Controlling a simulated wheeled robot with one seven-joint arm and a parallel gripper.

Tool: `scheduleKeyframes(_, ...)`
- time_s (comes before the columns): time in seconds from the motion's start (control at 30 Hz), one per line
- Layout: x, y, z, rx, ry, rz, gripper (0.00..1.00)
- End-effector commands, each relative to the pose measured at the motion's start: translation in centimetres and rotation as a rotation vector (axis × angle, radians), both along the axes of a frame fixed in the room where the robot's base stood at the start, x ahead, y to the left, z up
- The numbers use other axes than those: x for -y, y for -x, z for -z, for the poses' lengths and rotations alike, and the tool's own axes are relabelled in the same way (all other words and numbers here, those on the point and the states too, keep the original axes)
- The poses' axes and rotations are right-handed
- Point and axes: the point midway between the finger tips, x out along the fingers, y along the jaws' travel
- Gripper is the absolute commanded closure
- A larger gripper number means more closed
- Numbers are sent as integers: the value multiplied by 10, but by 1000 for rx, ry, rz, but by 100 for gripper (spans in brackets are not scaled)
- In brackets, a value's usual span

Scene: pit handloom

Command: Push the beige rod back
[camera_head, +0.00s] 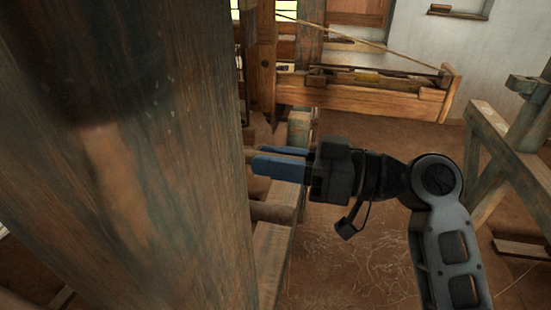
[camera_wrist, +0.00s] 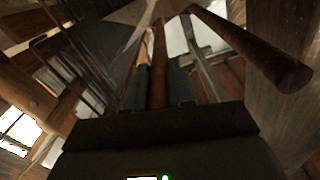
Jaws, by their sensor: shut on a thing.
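My gripper (camera_head: 262,160) reaches left in the head view, with its blue fingers beside the edge of the large wooden post. In the wrist view the fingers (camera_wrist: 158,85) are closed around a slim rod, which I take to be the beige rod (camera_wrist: 158,65). It looks brown in the shade there and runs away from the gripper between the fingers. In the head view only a short bit of it shows between post and fingers; the rest is hidden by the post and the fingers.
The large wooden post (camera_head: 130,150) fills the left of the head view, close to my gripper. A thicker brown rod (camera_head: 272,212) lies below the fingers; a thick rod (camera_wrist: 255,50) also shows in the wrist view. A wooden frame (camera_head: 490,150) stands right. Floor between is open.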

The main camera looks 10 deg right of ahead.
Motion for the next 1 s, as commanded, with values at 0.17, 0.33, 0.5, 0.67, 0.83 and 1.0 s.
scheduleKeyframes(0.17,0,0,0,0,0,0,100)
scheduleKeyframes(0.33,-6,14,1,0,-3,-3,100)
scheduleKeyframes(0.5,-16,37,1,1,-3,-2,100)
scheduleKeyframes(0.67,-18,44,0,0,-1,-1,100)
scheduleKeyframes(0.83,-19,45,0,-1,0,-5,100)
scheduleKeyframes(1.0,-19,45,0,-1,0,-6,64)
